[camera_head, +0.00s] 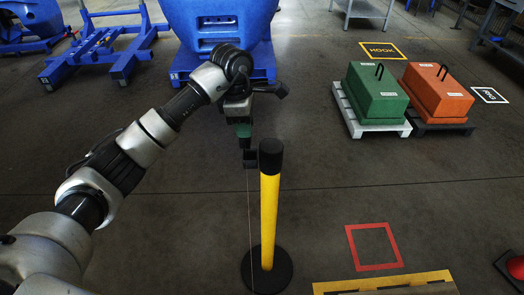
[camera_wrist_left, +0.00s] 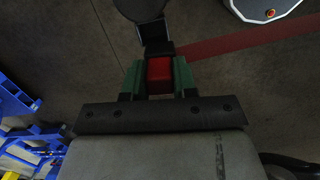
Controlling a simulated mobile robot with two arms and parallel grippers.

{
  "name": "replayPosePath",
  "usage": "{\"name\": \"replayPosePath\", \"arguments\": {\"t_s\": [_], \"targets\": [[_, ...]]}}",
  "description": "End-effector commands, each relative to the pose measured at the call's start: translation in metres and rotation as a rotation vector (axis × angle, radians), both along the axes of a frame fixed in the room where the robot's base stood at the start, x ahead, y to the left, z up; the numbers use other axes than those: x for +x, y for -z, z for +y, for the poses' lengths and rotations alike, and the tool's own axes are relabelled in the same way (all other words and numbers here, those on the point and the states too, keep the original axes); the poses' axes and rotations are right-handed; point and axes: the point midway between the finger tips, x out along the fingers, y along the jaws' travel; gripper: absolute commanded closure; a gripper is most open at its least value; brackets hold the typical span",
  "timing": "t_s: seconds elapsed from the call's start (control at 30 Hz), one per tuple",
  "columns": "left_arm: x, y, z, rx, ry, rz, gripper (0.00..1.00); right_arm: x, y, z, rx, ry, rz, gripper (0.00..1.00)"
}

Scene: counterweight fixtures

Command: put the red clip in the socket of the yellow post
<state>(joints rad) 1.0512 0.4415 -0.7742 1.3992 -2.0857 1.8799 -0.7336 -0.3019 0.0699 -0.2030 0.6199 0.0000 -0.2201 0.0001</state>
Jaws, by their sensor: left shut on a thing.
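The yellow post (camera_head: 269,215) stands upright on a round black base, with a black head (camera_head: 271,150). My left gripper (camera_head: 245,132) is just left of that head, its green fingers pointing down. In the left wrist view the fingers (camera_wrist_left: 159,78) are shut on the red clip (camera_wrist_left: 159,70). A dark block (camera_wrist_left: 155,35) lies between the clip and the round black post head (camera_wrist_left: 140,7). I cannot tell whether the clip is seated in the socket or apart from it. The right gripper is not in view.
A red belt (camera_wrist_left: 250,40) runs right from near the clip. A green box (camera_head: 375,95) and an orange box (camera_head: 437,92) stand on pallets at the back right. A red floor square (camera_head: 374,247) lies right of the post. The floor around the post is mostly clear.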

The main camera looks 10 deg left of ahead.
Motion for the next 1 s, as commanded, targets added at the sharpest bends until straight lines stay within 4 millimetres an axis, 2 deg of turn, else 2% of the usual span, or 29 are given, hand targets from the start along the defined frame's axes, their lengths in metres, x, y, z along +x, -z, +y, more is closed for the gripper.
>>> {"name": "replayPosePath", "arguments": {"t_s": [0.07,0.17,0.43,0.67,0.83,1.0], "targets": [[0.006,-0.014,-0.002,0.0,-0.066,-0.001,0.99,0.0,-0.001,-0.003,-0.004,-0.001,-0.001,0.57],[0.008,-0.014,-0.003,0.002,-0.109,0.002,0.99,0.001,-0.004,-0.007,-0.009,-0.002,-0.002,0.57],[0.008,0.032,-0.003,0.001,-0.115,0.003,0.99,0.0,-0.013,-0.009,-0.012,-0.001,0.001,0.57],[0.008,0.052,-0.003,0.001,-0.115,0.003,0.99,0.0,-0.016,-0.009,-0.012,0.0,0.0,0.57],[0.008,0.075,-0.003,0.001,-0.114,0.004,0.99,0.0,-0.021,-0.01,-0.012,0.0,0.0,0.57],[0.009,0.08,-0.003,0.002,-0.112,-0.001,0.99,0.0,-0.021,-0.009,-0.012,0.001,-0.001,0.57]]}}
